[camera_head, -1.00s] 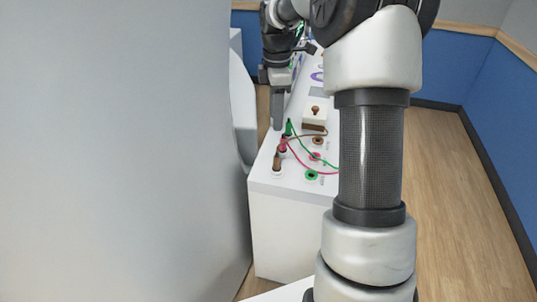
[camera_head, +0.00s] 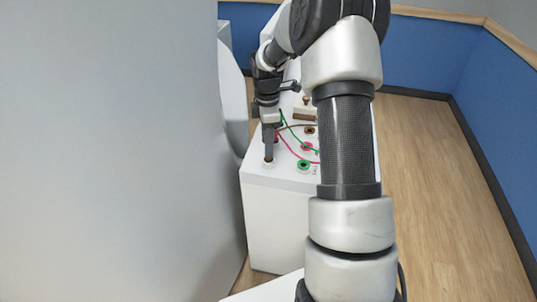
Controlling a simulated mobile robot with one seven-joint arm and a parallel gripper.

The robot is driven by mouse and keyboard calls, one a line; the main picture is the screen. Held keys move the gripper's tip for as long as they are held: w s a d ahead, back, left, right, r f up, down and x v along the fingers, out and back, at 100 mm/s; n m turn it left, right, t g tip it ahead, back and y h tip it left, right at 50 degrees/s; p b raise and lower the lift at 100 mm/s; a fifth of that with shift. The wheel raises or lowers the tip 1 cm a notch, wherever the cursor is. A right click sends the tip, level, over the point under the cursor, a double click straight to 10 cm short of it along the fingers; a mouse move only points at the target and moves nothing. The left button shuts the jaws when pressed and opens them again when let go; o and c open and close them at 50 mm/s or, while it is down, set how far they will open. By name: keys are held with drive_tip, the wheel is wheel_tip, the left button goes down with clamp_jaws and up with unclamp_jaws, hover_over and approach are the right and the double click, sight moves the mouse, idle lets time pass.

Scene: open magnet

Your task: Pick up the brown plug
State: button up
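The brown plug (camera_head: 268,160) stands at the front left corner of the white console (camera_head: 262,177). Only a little of its brown lower part shows, just above its pale base. My gripper (camera_head: 268,151) points down over it, and its fingers cover most of the plug. I cannot tell whether the fingers are closed on the plug or only around it. The pink plug behind it is mostly hidden by my gripper.
Pink and green cables (camera_head: 291,143) curve over the console top just right of my gripper. Brown (camera_head: 309,130), pink (camera_head: 306,147) and green (camera_head: 303,165) sockets lie to the right. A large pale surface (camera_head: 110,150) fills the left; wooden floor is open at right.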

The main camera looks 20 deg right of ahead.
wheel_tip(320, 180, down, 3)
drive_tip(key=shift+r, duration=0.1)
clamp_jaws()
